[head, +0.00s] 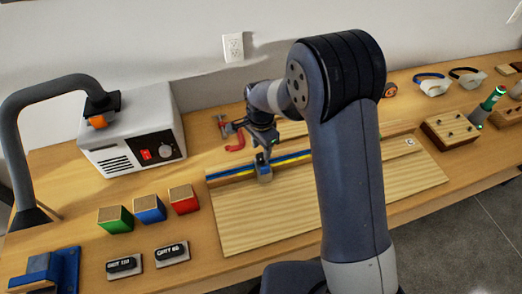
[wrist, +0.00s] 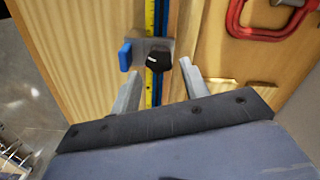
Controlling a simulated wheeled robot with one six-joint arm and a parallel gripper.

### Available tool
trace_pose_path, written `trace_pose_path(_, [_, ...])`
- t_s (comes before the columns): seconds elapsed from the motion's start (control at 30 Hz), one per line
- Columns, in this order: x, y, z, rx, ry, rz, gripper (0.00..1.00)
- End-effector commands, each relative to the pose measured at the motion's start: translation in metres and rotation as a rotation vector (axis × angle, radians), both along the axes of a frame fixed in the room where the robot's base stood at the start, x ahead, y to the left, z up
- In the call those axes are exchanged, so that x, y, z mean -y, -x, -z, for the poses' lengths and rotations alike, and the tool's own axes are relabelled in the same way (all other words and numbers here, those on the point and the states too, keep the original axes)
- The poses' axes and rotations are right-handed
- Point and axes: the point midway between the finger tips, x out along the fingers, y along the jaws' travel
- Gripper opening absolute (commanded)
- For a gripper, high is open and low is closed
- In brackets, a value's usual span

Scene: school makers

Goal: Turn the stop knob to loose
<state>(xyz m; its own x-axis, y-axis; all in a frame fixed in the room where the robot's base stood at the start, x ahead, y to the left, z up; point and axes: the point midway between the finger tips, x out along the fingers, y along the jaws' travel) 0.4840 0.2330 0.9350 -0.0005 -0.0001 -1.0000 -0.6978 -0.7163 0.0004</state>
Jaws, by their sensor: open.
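The stop knob (wrist: 159,62) is black with a white mark on its face. It sits on a grey stop block (wrist: 150,46) with a blue tab (wrist: 125,55) at its left. The stop block rides on a yellow and blue rail (wrist: 155,18). In the head view the stop block (head: 264,175) is near the left part of the rail (head: 232,173). My gripper (wrist: 159,70) is open, its two fingers apart, with the knob showing between and just beyond the fingertips. I cannot tell whether they touch it. In the head view my gripper (head: 264,153) is above the block.
A red clamp (wrist: 265,18) lies right of the rail in the wrist view. A wooden board (head: 260,225) lies in front of the rail. Several coloured blocks (head: 150,210) and a grey machine with a red switch (head: 130,135) stand to the left.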

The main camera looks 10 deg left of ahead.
Motion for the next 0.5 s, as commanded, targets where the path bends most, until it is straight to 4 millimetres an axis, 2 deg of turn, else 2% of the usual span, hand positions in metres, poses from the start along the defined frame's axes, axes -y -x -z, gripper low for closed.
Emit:
trace_pose_path(0.2, [0.0, 0.0, 0.026, -0.002, 0.001, 0.0, 0.43])
trace_pose_path(0.5, [0.0, 0.0, 0.034, 0.0, 0.0, -0.001, 0.43])
